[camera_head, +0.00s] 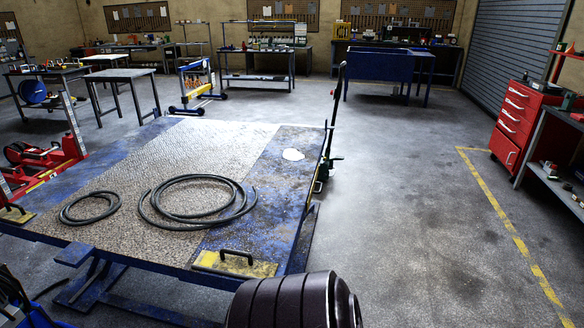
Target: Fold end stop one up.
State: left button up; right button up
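A low lift table with a worn metal top (185,160) fills the middle left of the view. A yellow, scuffed end stop with a black handle (235,263) lies flat at the near right corner of its top. A second yellow flap with a black handle (14,214) lies flat at the near left corner. I cannot tell which of the two is end stop one. Neither gripper can be made out. A dark ribbed cylinder, apparently part of my arm, covers the bottom middle, just in front of the near right flap.
Two coiled black hoses (198,202) (90,207) lie on the table top. A dark upright handle (333,125) stands at its far right edge. A red tool cabinet (520,115) is at the right. The floor (430,220) between is clear. Unclear dark items fill the bottom left corner.

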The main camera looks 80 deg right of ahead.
aim_at(247, 269)
jog(key=z, duration=2.2)
jog(key=i+j+z, duration=0.1)
jog(key=i+j, duration=0.1)
